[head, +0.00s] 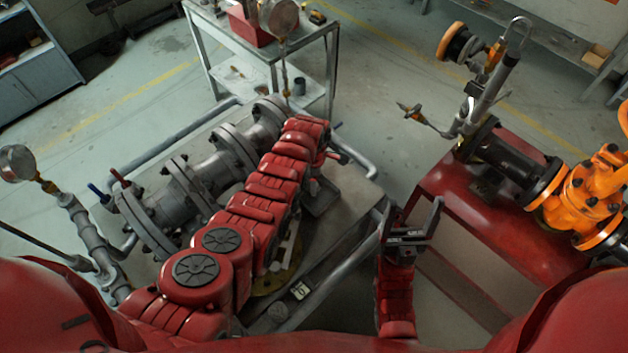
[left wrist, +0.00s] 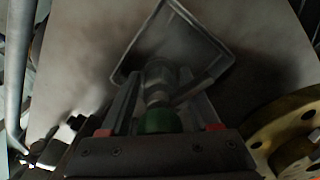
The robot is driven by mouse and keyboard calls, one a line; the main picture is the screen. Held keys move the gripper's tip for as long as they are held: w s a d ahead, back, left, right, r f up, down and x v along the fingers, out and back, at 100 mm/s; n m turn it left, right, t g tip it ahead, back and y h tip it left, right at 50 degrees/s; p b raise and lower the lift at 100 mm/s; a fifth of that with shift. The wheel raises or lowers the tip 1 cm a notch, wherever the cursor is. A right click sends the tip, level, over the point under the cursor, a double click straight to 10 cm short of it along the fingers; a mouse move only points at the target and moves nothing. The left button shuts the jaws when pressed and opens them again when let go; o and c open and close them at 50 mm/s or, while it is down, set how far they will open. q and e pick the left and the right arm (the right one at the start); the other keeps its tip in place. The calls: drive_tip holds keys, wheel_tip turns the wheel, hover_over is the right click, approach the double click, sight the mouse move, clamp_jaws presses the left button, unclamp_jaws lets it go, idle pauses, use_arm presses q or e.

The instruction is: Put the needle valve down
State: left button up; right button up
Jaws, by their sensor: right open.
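The needle valve (left wrist: 157,82) shows in the left wrist view as a grey metal body with a green part (left wrist: 157,121) at its near end. It lies between the two fingers of my left gripper (left wrist: 160,88), in front of a dark-rimmed square tray (left wrist: 128,42). I cannot tell whether the fingers touch it or whether it rests on the tray. In the head view my left arm hides the valve and the tray, and the left gripper is hardly visible. My right gripper (head: 410,226) is open and empty, between the grey pipe stand and the red stand.
Grey flanged piping (head: 185,190) runs left of my left arm. A red stand (head: 480,200) with an orange valve (head: 588,190) is at the right. A metal cart (head: 235,75) stands at the back. A brass-coloured flange (left wrist: 285,130) is close right of the left gripper.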

use_arm(q)
drive_tip(key=shift+o, duration=1.3)
drive_tip(key=shift+r, duration=0.25)
wheel_tip(320, 180, up, 8)
drive_tip(key=b, duration=0.2)
drive_tip(key=shift+b, duration=0.3)
wheel_tip(320, 180, up, 3)
drive_tip(key=shift+f+p, duration=0.2)
drive_tip(key=shift+p, duration=0.5)
drive_tip(key=shift+s+r+p, duration=0.1)
drive_tip(key=shift+r+p, duration=0.35)
drive_tip(key=shift+r, duration=0.25)
